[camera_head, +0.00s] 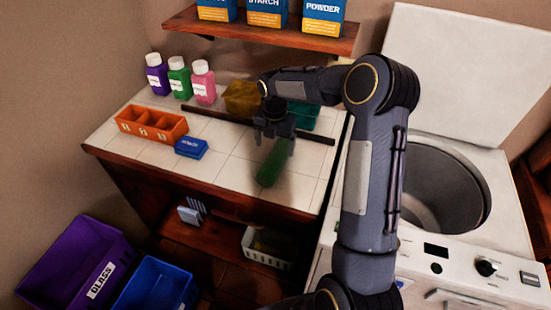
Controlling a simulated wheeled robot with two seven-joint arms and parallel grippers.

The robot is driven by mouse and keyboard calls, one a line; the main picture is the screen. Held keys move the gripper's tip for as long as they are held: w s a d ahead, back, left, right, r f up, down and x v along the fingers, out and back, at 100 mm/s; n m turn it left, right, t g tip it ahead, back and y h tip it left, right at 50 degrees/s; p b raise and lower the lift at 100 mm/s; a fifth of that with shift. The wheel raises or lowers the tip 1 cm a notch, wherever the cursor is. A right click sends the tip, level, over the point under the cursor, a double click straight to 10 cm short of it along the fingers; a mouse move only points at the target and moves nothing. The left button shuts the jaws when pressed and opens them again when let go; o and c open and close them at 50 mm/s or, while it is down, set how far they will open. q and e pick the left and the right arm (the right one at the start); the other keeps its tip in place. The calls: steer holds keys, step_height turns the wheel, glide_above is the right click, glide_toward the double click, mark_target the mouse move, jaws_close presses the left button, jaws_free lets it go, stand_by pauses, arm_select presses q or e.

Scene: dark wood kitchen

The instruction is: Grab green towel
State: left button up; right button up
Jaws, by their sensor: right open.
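The green towel (272,164) lies on the tiled counter (228,172), near its front right part, and looks like a narrow dark green shape. My right gripper (273,146) is open, pointing down over the towel's far end. Its fingers appear on either side of that end. I cannot tell whether they touch the towel. My left gripper does not show.
An orange divided tray (150,136), a blue box (191,147) and several bottles (178,80) stand on the counter. Yellow (240,97) and teal (304,115) items sit behind my gripper. An open washing machine (455,190) is at right, bins (70,262) at lower left.

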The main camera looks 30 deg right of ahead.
mark_target(276, 155)
steer(key=f, duration=0.2)
steer(key=f+p, duration=0.1)
steer(key=f, duration=0.2)
steer(key=shift+s+f+p, duration=0.3)
steer(key=shift+s, duration=0.05)
steer(key=shift+f, duration=0.55)
steer(key=c, duration=1.2)
